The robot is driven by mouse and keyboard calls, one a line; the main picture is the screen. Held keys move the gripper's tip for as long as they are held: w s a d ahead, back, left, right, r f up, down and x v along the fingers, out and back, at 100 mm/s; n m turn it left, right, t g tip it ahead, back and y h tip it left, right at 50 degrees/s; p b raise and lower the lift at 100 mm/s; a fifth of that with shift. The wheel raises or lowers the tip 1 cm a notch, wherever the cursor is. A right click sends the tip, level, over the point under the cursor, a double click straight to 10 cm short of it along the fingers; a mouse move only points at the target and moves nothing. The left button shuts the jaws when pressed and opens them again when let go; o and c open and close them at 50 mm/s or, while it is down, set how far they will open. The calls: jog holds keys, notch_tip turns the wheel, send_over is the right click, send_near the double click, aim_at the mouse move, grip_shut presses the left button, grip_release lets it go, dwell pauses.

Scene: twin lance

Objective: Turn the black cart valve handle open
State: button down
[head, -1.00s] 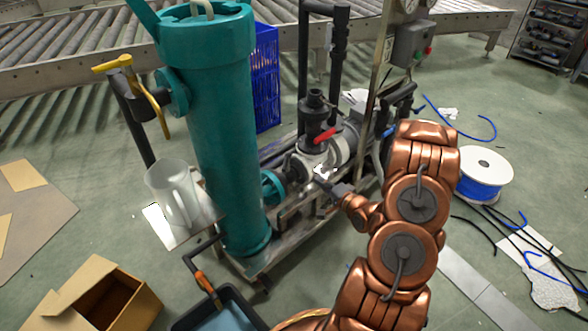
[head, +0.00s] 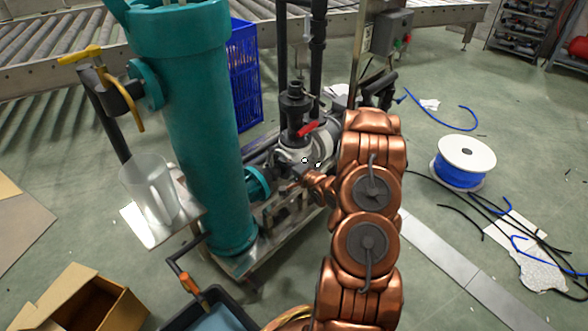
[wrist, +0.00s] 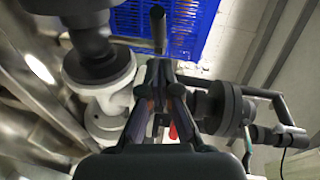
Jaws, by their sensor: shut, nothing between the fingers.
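My gripper (head: 303,168) is at the pump assembly on the cart, beside the white valve body and below a red lever (head: 309,129). In the wrist view, my gripper (wrist: 158,72) is shut and holds nothing. A black bar (wrist: 158,28) stands just beyond the fingertips; I cannot tell whether it is the black valve handle or whether the fingers touch it. A black ribbed fitting (wrist: 222,107) with a black loop-shaped bar is to the right of the fingers. A bit of red (wrist: 173,132) shows behind the fingers. In the head view my arm hides part of this area.
A teal cylinder (head: 200,120) with a yellow-handled valve (head: 85,54) stands left. A clear jug (head: 148,190) sits on a plate. A blue crate (head: 245,75) is behind. A blue cable spool (head: 462,165) and loose cables lie right. An open cardboard box (head: 80,300) is front left.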

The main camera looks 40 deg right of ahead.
jog(key=shift+w+a+f+b, duration=0.15)
jog(key=shift+w+a+b, duration=0.05)
jog(key=shift+w+a, duration=0.3)
jog(key=shift+w+a+f+b, duration=0.15)
jog(key=shift+w+a+b, duration=0.05)
jog(key=shift+w+a, duration=0.3)
